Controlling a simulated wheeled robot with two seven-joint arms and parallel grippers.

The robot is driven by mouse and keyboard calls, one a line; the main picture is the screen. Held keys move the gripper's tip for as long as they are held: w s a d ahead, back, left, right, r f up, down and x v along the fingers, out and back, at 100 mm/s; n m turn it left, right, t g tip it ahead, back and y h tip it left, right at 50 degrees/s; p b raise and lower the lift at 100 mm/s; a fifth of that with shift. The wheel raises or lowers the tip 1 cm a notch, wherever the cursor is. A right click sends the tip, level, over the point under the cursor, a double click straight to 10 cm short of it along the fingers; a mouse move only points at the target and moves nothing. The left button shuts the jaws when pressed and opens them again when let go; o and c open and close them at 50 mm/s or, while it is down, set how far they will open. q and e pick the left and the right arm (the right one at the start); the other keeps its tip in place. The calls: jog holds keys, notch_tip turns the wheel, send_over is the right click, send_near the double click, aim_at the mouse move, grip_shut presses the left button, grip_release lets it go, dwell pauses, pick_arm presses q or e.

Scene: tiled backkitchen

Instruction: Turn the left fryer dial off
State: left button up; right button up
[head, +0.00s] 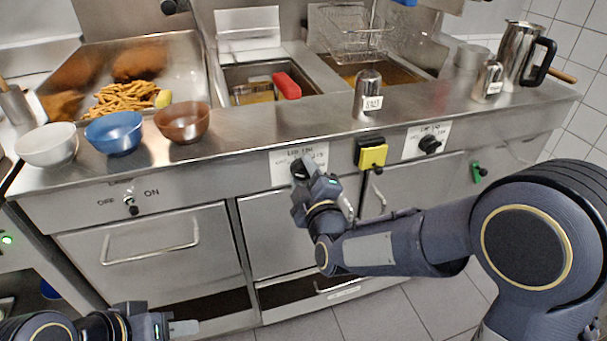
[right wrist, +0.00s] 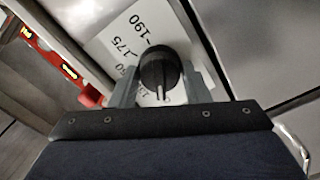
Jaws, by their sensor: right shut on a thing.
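The left fryer dial (head: 299,169) is a round black knob on a white label plate (head: 318,155) on the front panel. In the right wrist view the dial (right wrist: 160,68) sits between my two grey fingers, with a white pointer line towards the bottom of the picture. The plate (right wrist: 125,28) shows 190, 175 and partly hidden lower numbers. My right gripper (head: 304,172) is shut on this dial and hides part of it in the head view. My left gripper (head: 184,327) is low at the bottom left, away from the panel; its finger gap is not clear.
A second dial (head: 430,144) is further right, past a yellow switch box (head: 373,156). An on-off knob (head: 131,208) is at the left. Bowls, including a blue bowl (head: 115,133), and a labelled shaker (head: 368,95) stand on the counter above. A red-handled item (head: 286,85) lies over the left fryer.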

jog(key=o, duration=0.9)
jog(key=shift+o, duration=0.2)
jog(key=v, duration=0.7)
jog(key=shift+s+p, duration=0.3)
jog(key=shift+s, duration=0.05)
jog(key=shift+d, duration=0.15)
